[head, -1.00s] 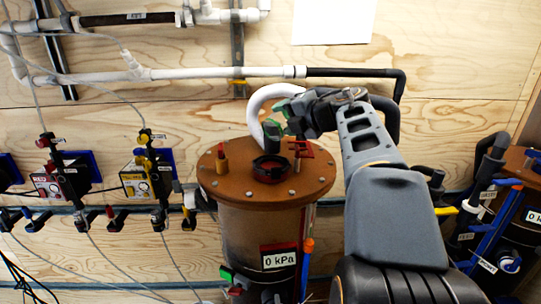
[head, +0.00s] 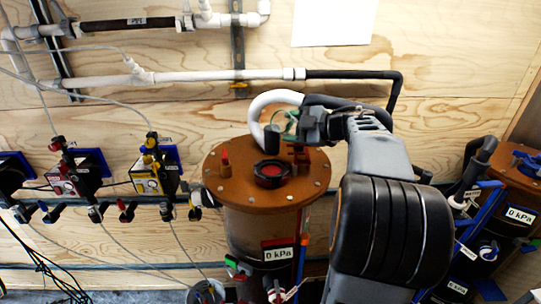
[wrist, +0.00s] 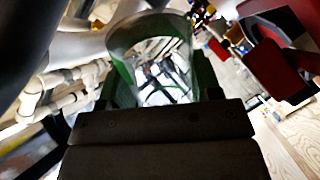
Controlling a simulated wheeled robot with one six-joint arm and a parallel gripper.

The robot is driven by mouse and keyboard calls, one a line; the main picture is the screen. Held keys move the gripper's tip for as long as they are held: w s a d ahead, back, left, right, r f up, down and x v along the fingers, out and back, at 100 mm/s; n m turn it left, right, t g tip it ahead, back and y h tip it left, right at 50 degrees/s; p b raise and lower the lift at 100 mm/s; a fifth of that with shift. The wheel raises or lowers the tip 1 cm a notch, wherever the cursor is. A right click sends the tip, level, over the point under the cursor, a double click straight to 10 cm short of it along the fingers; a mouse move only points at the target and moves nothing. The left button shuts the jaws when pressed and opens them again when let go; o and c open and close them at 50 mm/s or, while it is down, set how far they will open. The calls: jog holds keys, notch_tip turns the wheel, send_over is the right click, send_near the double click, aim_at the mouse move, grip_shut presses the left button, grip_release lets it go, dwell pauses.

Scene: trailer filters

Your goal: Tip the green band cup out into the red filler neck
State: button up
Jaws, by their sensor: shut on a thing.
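The green band cup (wrist: 150,45) is clear with green at its sides. It sits between the jaws of my gripper (wrist: 155,95) in the wrist view, and its mouth faces away from that camera. In the head view my gripper (head: 286,128) holds the cup (head: 290,113) above and behind the filler neck, partly hidden by the jaws and wrist. The red filler neck (head: 270,171) is a black ring with a red inside on the brown lid (head: 233,190). A gap shows between cup and neck. I cannot tell what is in the cup.
A small red-topped fitting (head: 225,165) stands left on the lid. A white hose (head: 258,108) loops behind the gripper. A gauge reading 0 kPa (head: 278,253) is on the drum's front. Valves and a yellow box (head: 150,178) stand left. Another filter drum (head: 510,185) is at right.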

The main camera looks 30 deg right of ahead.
jog(key=shift+a+r+m+y+p, duration=0.1)
jog(key=shift+r+m+y+p, duration=0.35)
jog(key=shift+p, duration=0.7)
jog(key=m+p, duration=0.2)
jog(key=p, duration=0.1)
jog(key=shift+r+y+p, duration=0.15)
jog(key=shift+y+p, duration=0.1)
jog(key=shift+p, duration=0.05)
jog(key=shift+w+d+f+m+y, duration=0.15)
jog(key=shift+d+f+m+y, duration=0.1)
jog(key=shift+d+m, duration=0.2)
jog(key=shift+w+d+f+m+y, duration=0.2)
jog(key=shift+d+m, duration=0.15)
jog(key=shift+m, duration=0.15)
jog(key=m, duration=0.1)
jog(key=d+m, duration=0.1)
jog(key=shift+w+d+m+t+y, duration=0.15)
jog(key=shift+w+m+t+y, duration=0.1)
jog(key=shift+m+t+y, duration=0.1)
jog(key=shift+w+d+r+m, duration=0.1)
jog(key=shift+d+r+m, duration=0.15)
jog(key=shift+r+m, duration=0.4)
jog(key=shift+r, duration=2.4)
